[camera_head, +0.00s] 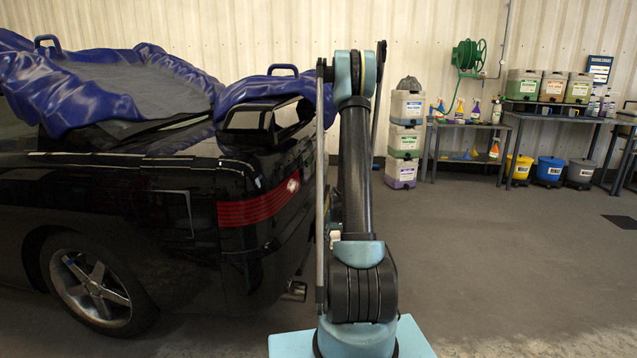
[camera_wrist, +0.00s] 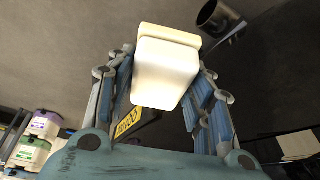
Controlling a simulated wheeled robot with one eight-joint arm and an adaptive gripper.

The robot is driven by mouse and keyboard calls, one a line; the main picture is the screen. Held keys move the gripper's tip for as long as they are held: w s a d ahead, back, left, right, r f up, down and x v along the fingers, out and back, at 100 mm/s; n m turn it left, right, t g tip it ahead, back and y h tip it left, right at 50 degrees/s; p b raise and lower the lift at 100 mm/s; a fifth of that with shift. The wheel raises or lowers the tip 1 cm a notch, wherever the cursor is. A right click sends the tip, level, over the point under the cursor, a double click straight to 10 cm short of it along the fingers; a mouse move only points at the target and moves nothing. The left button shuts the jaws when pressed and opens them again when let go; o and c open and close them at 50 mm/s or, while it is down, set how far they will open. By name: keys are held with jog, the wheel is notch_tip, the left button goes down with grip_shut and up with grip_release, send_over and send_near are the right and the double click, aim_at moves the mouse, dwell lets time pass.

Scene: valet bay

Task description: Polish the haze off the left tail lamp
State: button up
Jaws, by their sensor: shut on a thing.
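The left tail lamp (camera_head: 256,208) is a red, ribbed lamp on the near rear corner of the black car (camera_head: 150,230), with a paler patch at its right end. I cannot tell how hazy it is. In the wrist view my gripper (camera_wrist: 162,70) is shut on a cream-white block (camera_wrist: 166,78), held between its two blue-padded fingers. In the head view my arm hides most of the gripper. A small pale piece beside the arm (camera_head: 334,238) may be the block. I see no contact between block and lamp.
An exhaust pipe shows close by in the wrist view (camera_wrist: 217,17), with a yellow plate (camera_wrist: 127,122) behind the left finger. Blue covers (camera_head: 110,85) drape the car. Stacked containers (camera_head: 405,140) and benches stand at the back wall.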

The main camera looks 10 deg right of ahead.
jog(key=shift+a, duration=0.2)
jog(key=shift+w+a, duration=0.15)
jog(key=shift+a, duration=0.15)
jog(key=shift+w+a, duration=0.1)
jog(key=shift+a, duration=0.1)
jog(key=w+a+r+m+t+y, duration=0.1)
jog(key=w+r+m+t+y, duration=0.3)
jog(key=w+r+y, duration=0.45)
jog(key=w+r+m+t+y, duration=0.3)
jog(key=w+r+m+t, duration=0.15)
jog(key=r, duration=0.75)
jog(key=w+a, duration=0.2)
jog(key=a, duration=0.3)
jog(key=shift+w+a+f, duration=0.25)
jog(key=shift+w+a, duration=0.1)
jog(key=shift+w+a+f, duration=0.15)
jog(key=shift+w+a, duration=0.3)
jog(key=shift+a, duration=0.4)
